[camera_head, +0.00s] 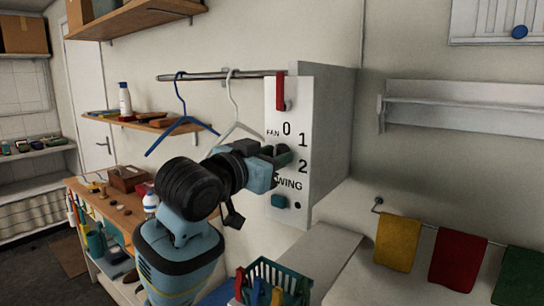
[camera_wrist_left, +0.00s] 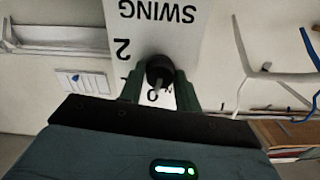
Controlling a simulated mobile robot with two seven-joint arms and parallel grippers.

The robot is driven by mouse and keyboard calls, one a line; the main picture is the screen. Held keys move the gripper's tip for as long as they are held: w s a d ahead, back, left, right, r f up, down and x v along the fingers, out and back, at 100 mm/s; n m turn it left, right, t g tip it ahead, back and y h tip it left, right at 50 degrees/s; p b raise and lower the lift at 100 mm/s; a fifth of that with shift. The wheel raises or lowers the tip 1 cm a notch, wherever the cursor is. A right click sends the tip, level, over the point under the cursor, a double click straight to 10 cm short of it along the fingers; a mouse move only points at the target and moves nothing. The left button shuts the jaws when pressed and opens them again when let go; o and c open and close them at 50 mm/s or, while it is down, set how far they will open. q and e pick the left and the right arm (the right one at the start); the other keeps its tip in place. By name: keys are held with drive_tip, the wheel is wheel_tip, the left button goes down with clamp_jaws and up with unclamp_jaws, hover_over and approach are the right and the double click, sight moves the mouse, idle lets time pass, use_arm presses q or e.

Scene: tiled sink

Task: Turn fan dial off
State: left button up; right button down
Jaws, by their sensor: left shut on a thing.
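The white fan control panel (camera_head: 317,119) hangs on the side of a white box, marked FAN, 0, 1, 2 and SWING. My left gripper (camera_head: 278,154) reaches it from the left, beside the numbers. In the left wrist view the dark round fan dial (camera_wrist_left: 159,68) sits between the two green fingers of my left gripper (camera_wrist_left: 159,80), which are shut on it. A pale pointer on the dial shows near the 0 in that view. In the head view my gripper hides most of the dial. My right gripper is out of view.
A blue hanger (camera_head: 181,122) and a white hanger hang left on a rail. A teal basket (camera_head: 276,272) stands below.

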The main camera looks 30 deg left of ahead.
use_arm(q)
drive_tip(key=shift+n, duration=0.8)
drive_tip(key=o, duration=1)
